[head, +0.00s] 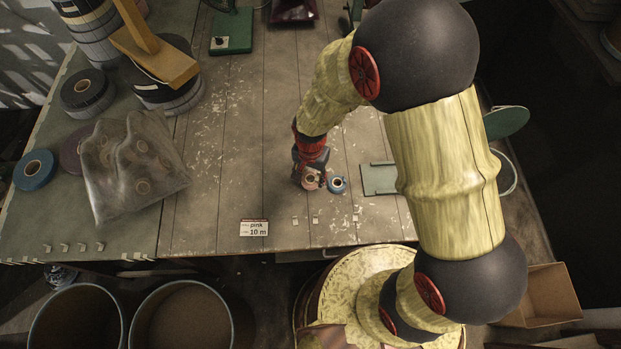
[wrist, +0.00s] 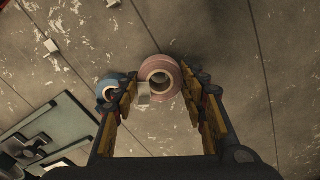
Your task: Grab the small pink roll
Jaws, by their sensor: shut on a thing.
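The small pink roll (wrist: 174,73) is between the two fingertips of my gripper (wrist: 160,82) in the wrist view. The fingers are shut on its sides. In the head view the pink roll (head: 311,181) shows at the tip of my gripper (head: 308,170), low over the table or on it; I cannot tell which. A small blue roll (head: 337,185) stands just right of it. In the wrist view the blue roll (wrist: 106,84) is outside the left finger, very close to it and partly hidden by it.
A card reading "pink 10 m" (head: 254,228) lies near the front edge of the table (head: 215,190). A green plate (head: 379,178) lies to the right. A grey bag (head: 130,170) and larger rolls fill the left. Small white pieces sit along the front.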

